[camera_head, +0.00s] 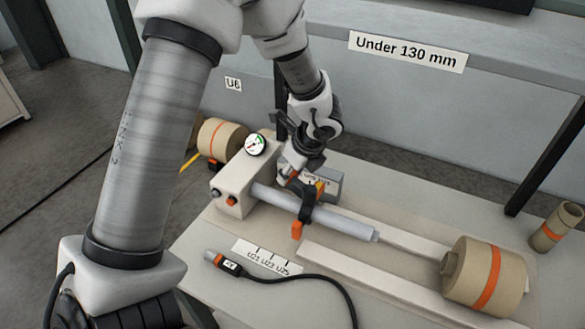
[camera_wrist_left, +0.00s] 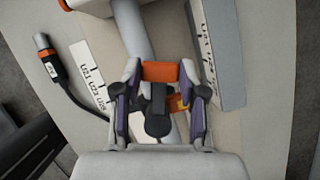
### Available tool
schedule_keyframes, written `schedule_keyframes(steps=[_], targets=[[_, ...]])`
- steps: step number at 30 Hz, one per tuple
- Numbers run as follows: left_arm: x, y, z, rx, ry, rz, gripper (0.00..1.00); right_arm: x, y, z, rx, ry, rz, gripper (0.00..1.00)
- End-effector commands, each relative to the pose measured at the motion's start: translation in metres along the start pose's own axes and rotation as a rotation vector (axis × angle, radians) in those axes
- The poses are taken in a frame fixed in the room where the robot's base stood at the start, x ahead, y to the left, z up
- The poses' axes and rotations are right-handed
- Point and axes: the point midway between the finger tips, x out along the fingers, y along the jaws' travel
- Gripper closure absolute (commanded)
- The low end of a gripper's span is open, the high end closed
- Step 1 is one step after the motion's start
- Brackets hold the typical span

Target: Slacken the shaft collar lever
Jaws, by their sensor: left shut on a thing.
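The shaft collar (camera_head: 309,206) is a black clamp around the grey-blue shaft (camera_head: 345,224). It has an orange tab (camera_head: 296,230) on its near side. My left gripper (camera_head: 292,178) reaches down from above, just behind the shaft. A black rounded part (camera_wrist_left: 157,122) lies between the fingers. The fingers hide part of the collar, so the lever's exact angle cannot be told. My right gripper does not show.
A white housing (camera_head: 238,178) with a dial gauge (camera_head: 256,145) stands at the shaft's left end. A cabled tool (camera_head: 228,264) lies at the front.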

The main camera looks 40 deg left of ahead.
Motion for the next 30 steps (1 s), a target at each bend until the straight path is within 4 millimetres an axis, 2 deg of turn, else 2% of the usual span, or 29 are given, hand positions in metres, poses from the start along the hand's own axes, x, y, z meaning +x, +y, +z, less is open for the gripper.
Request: schedule_keyframes(steps=[5,6,7,16,20,23,30], targets=[[0.002,0.001,-0.001,0.002,0.003,0.003,1.00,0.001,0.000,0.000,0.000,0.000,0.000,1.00],[0.002,0.001,-0.001,0.002,0.003,0.003,0.45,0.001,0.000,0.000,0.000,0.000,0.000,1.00],[0.002,0.001,-0.001,0.002,0.002,0.003,0.34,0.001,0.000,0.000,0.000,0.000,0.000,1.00],[0.000,0.000,-0.001,0.002,0.001,0.001,0.33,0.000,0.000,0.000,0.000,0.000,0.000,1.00],[-0.010,0.000,0.000,0.001,-0.001,-0.001,0.33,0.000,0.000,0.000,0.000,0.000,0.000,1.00],[-0.030,-0.001,0.000,0.000,-0.002,-0.004,0.33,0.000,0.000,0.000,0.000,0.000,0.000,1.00],[-0.091,-0.001,0.000,0.000,-0.002,-0.004,0.33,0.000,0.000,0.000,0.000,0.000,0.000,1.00]])
